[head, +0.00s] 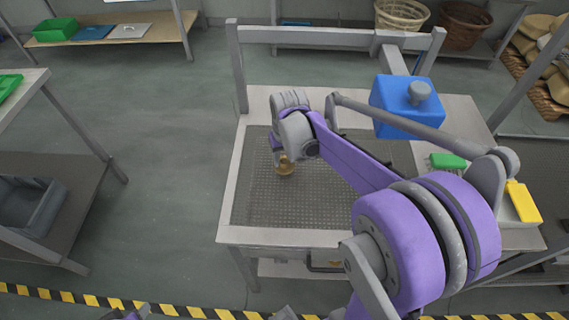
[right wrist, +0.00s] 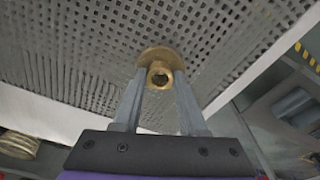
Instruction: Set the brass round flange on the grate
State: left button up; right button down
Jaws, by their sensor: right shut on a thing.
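The brass round flange (right wrist: 160,62) is between the two fingers of my right gripper (right wrist: 158,90) in the right wrist view, with its round disc towards the grate and its hollow neck towards the camera. In the head view the flange (head: 285,165) shows below my right gripper (head: 279,157), over the left part of the grate. The perforated grate (head: 262,208) is set in the pale table top; it also fills the upper part of the right wrist view (right wrist: 60,60). Whether the flange touches the grate I cannot tell. My left gripper is not clearly in view.
A blue box with a grey knob (head: 405,106) is at the back right of the table. A green object (head: 447,161) and a yellow one (head: 523,202) lie at the right. A grey frame bar (head: 300,37) spans the back. The grate's front left is clear.

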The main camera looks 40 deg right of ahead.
aim_at(285, 161)
jog(key=shift+f, duration=1.35)
jog(key=shift+f, duration=0.2)
jog(key=shift+c, duration=2.3)
grip_release()
jog(key=shift+r, duration=0.15)
